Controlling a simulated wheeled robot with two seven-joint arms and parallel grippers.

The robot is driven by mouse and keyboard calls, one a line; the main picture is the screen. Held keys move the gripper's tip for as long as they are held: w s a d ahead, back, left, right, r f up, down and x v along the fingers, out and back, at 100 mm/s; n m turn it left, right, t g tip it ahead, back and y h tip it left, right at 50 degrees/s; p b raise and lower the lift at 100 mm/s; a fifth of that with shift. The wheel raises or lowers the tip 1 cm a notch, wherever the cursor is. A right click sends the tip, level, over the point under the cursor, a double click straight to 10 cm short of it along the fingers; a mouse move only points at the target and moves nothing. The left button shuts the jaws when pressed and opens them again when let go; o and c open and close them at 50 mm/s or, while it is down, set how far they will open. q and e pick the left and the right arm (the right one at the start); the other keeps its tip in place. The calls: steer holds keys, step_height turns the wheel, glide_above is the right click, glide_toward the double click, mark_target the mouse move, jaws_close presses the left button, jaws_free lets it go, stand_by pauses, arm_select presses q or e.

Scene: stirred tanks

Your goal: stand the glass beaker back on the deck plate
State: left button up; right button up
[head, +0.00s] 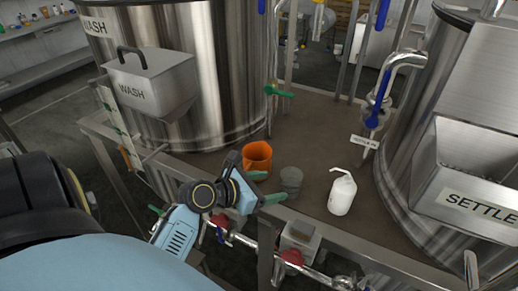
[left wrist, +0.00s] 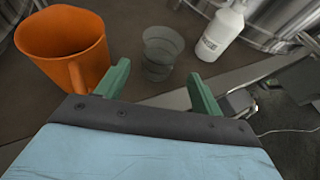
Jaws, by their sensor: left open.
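The clear glass beaker (head: 291,179) stands upright on the brown deck plate (head: 318,165), between an orange jug and a white bottle. It also shows in the left wrist view (left wrist: 163,52), just beyond and between the two green fingers. My left gripper (head: 267,187) is open and empty, with its fingers pointing toward the beaker from the left. In the left wrist view the gripper (left wrist: 160,80) has a clear gap between its fingers, and the beaker looks apart from both. My right gripper is in neither view.
The orange jug (head: 257,156) stands close to the left finger side; the white wash bottle (head: 342,193) stands right of the beaker. Large steel tanks marked WASH (head: 200,70) and SETTLE (head: 425,130) flank the plate. Pipes and red-handled valves (head: 291,257) run along the front edge.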

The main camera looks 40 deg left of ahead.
arm_select(q)
steer(key=shift+v, duration=1.6)
